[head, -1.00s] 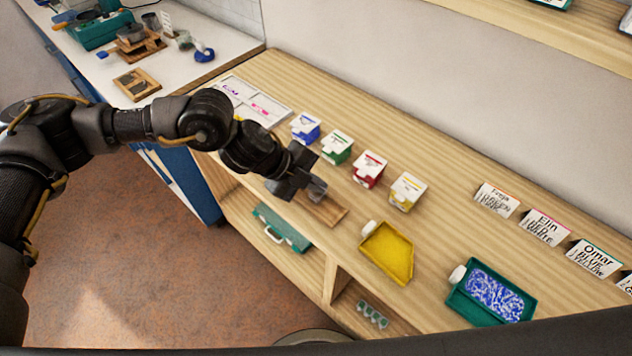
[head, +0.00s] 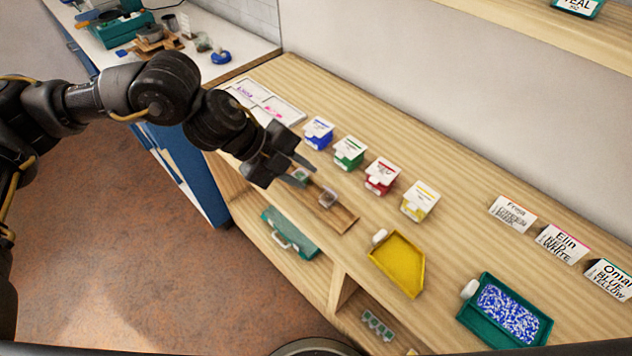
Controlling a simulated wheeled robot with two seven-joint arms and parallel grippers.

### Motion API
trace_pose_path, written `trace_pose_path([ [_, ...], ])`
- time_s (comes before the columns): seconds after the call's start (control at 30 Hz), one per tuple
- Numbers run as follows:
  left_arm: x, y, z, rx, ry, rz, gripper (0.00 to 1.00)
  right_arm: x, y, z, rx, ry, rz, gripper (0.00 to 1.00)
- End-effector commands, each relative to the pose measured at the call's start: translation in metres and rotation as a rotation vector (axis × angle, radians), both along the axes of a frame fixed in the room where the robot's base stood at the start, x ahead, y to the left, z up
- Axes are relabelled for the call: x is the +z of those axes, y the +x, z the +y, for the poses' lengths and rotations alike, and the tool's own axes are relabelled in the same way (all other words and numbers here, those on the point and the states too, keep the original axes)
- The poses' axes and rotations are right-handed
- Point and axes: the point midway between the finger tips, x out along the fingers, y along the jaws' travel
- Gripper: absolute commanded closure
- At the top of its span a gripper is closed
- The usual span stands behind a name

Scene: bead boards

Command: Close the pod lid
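A wooden board (head: 342,216) lies on the bench. A small clear grey pod piece (head: 327,197) sits on it. A second small piece with a greenish tint (head: 301,174) is at the board's left end, by my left gripper's fingers. I cannot tell which piece is the lid, or whether they are joined. My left gripper (head: 303,172) is above the board's left end with its fingers apart. The greenish piece shows between the fingertips, and I cannot tell if they touch it. My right gripper is not in view.
Blue (head: 318,133), green (head: 349,153), red (head: 382,176) and yellow (head: 420,201) boxes stand behind the board. A yellow tray (head: 397,262) and a teal tray of blue and white beads (head: 540,330) are to the right. Name cards (head: 512,214) stand at the back right.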

Motion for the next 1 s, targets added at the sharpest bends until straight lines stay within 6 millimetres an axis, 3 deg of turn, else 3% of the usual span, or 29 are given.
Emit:
trace_pose_path([
  [0.23, 0.016, -0.002, 0.013, -0.001, 0.000, -0.001, 0.75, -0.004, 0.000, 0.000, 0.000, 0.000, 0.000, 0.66],
  [0.63, 0.015, -0.005, 0.008, -0.003, -0.017, 0.002, 0.75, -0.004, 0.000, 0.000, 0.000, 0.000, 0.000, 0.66],
  [0.77, 0.010, -0.014, -0.015, -0.007, -0.103, -0.001, 0.75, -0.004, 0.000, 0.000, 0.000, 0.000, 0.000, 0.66],
  [1.0, 0.019, -0.037, -0.078, 0.105, -0.436, 0.004, 0.75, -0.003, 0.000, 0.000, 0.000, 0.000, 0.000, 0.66],
])
